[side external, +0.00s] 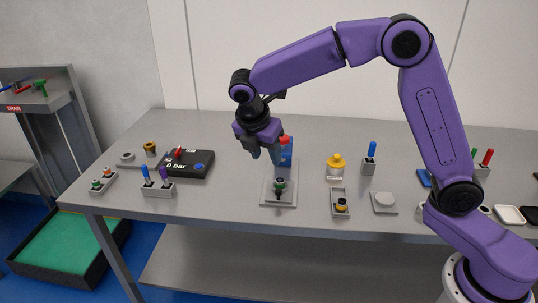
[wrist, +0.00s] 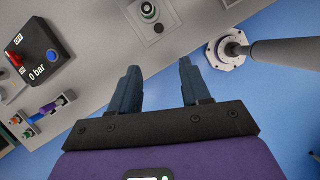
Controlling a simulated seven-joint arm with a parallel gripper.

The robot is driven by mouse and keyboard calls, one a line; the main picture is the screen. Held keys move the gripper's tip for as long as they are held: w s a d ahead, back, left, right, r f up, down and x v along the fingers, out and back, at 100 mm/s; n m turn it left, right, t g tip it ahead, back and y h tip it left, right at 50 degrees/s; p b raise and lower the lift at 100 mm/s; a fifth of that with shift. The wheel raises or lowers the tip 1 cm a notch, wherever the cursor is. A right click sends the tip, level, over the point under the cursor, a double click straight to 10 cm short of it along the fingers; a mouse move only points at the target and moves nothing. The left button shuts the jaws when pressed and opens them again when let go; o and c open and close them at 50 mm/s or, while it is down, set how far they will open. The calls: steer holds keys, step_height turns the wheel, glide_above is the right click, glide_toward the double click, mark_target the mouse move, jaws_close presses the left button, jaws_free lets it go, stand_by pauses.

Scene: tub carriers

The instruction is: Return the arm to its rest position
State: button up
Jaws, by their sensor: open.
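My gripper (side external: 264,155) hangs from the purple arm above the grey table, left of the middle, pointing down. Its two blue-grey fingers (wrist: 159,70) stand apart in the wrist view, with nothing between them but the table edge and blue floor behind. In the side view the gripper is near a grey fixture plate (side external: 268,198) with a green-and-black fitting (side external: 279,186) on it. A blue part with a red top (side external: 286,152) stands just behind and right of the fingers. Whether it touches them cannot be told.
A black "0 bar" box (side external: 199,164) and a block with blue and purple pegs (side external: 157,188) lie left. Open space lies above the table.

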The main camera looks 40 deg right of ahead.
steer(key=s+d+m+y, duration=0.2)
steer(key=s+d+m, duration=0.2)
steer(key=s, duration=1.2)
steer(key=s+d+f+m+g+y, duration=0.1)
steer(key=s+d+m, duration=0.4)
steer(key=s, duration=1.1)
steer(key=shift+s+f+m+y, duration=0.2)
steer(key=shift+s+m+y, duration=0.15)
steer(key=shift+m+y, duration=0.25)
